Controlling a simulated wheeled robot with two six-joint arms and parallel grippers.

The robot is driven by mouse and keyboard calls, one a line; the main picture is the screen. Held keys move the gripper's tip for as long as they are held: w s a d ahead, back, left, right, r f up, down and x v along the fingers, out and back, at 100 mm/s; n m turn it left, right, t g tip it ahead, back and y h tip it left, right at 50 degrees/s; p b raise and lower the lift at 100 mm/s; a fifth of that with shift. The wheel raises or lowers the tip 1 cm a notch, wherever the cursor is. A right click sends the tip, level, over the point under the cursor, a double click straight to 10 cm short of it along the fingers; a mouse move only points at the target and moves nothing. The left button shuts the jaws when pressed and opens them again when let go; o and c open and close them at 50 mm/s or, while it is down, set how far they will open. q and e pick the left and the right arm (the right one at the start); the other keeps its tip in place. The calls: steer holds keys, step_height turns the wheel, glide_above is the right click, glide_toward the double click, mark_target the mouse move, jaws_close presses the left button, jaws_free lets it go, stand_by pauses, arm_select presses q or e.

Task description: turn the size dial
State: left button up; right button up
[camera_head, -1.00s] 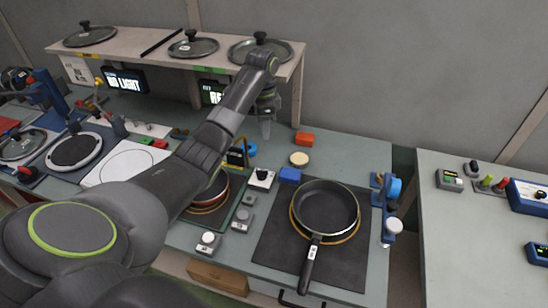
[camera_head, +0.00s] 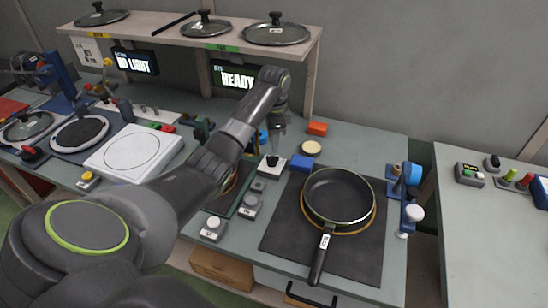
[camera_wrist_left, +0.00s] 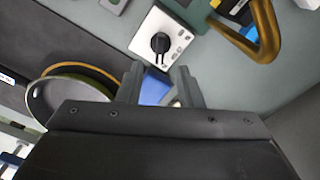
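The size dial is a black knob on a small white box (camera_head: 272,166), on the counter left of the pan. In the left wrist view the white box (camera_wrist_left: 145,30) shows its black pointer knob and small printed marks, just beyond my fingertips. My left gripper (camera_head: 277,143) points down just above the dial in the head view. In the left wrist view its two fingers (camera_wrist_left: 158,78) are apart with nothing held between them; the knob lies ahead of the gap. I cannot tell whether a finger touches the box. My right gripper is not in view.
A black pan (camera_head: 338,195) sits on a dark mat to the right, its handle toward the front. A blue block (camera_head: 301,162) stands close beside the dial. My left arm hides part of the counter.

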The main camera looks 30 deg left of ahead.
mark_target(274, 156)
arm_select(q)
step_height(274, 156, down, 6)
steer(key=shift+r, duration=0.1)
steer(key=shift+c, duration=0.4)
jaws_close()
